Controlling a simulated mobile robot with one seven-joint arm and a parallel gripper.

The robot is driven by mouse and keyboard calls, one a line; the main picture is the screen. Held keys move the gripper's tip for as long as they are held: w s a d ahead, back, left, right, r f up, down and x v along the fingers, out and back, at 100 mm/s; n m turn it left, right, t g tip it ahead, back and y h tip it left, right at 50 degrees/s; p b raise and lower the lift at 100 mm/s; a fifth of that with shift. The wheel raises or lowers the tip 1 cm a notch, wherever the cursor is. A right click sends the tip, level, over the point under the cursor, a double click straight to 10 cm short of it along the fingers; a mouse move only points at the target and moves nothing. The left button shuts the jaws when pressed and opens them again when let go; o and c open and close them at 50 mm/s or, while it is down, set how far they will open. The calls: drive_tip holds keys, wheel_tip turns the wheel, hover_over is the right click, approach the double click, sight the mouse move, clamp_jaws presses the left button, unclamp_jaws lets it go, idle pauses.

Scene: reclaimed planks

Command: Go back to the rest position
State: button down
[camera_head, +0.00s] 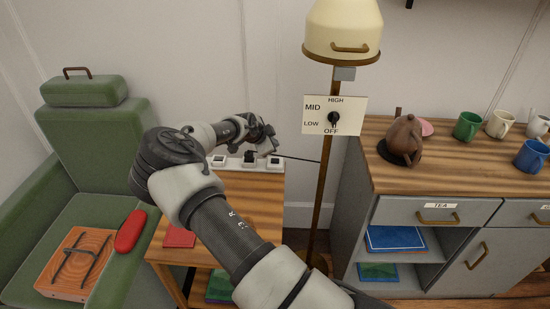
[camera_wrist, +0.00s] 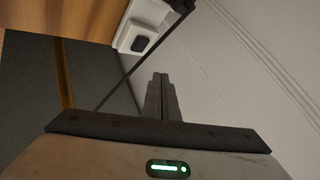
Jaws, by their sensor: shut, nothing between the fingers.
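My gripper (camera_head: 268,145) is at the end of my arm, above the back of the small wooden side table (camera_head: 235,208) in the head view. In the wrist view the gripper fingers (camera_wrist: 161,95) are together with nothing between them. A white power strip (camera_head: 233,162) with several dark switches or plugs lies along the table's back edge, just below and left of my gripper. One white unit of it shows near the top of the wrist view (camera_wrist: 139,38). My arm hides part of the table.
A floor lamp (camera_head: 343,32) with a dial panel (camera_head: 334,115) stands right of my gripper. Right of it is a grey cabinet (camera_head: 425,205) bearing a brown teapot (camera_head: 402,139) and several mugs. A green armchair (camera_head: 95,150) stands left, with a red case (camera_head: 130,231) on it.

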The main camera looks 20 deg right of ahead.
drive_tip(key=shift+r, duration=0.5)
drive_tip(key=s+a+r+n+g+y, duration=0.1)
drive_tip(key=s+a+r+n+y, duration=0.25)
drive_tip(key=s+r, duration=0.45)
drive_tip(key=s+a+r+n+y, duration=0.2)
drive_tip(key=s+a+r+n, duration=0.15)
drive_tip(key=s+r, duration=0.5)
drive_tip(key=s+a+r+n+g+y, duration=0.1)
drive_tip(key=s+a+r+n+y, duration=0.35)
drive_tip(key=s, duration=0.65)
drive_tip(key=s+a+r+n+t+h, duration=0.1)
drive_tip(key=s+r+n+h, duration=0.2)
drive_tip(key=s, duration=0.6)
drive_tip(key=s+a+r+n+t, duration=0.1)
drive_tip(key=s+r+n, duration=0.25)
drive_tip(key=s, duration=0.65)
wheel_tip(320, 180, up, 22)
drive_tip(key=p, duration=2.3)
drive_tip(key=shift+w+a+g, duration=0.2)
drive_tip(key=shift+w+g, duration=0.1)
drive_tip(key=shift+w, duration=0.15)
